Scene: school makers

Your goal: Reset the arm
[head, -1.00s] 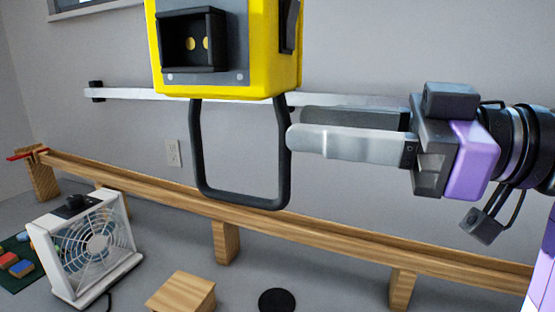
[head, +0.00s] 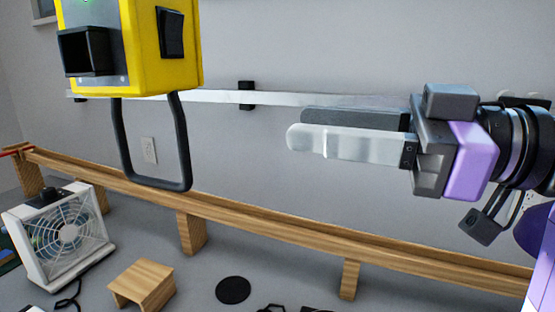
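My gripper (head: 294,127) reaches in from the right of the head view, pointing left. Its two long fingers, one light grey and one dark, lie nearly one behind the other from this side. The gap between them is hard to judge. I see nothing held at the fingertips. The gripper is in the air in front of the grey wall, apart from the yellow box to its left.
A yellow box (head: 160,70) with a black handle loop (head: 183,150) is at upper left. A long wooden track (head: 235,216) on legs runs along the wall. A white fan (head: 68,235), a small wooden stool (head: 143,284) and a black disc (head: 233,290) are below. A metal rail (head: 215,97) is behind.

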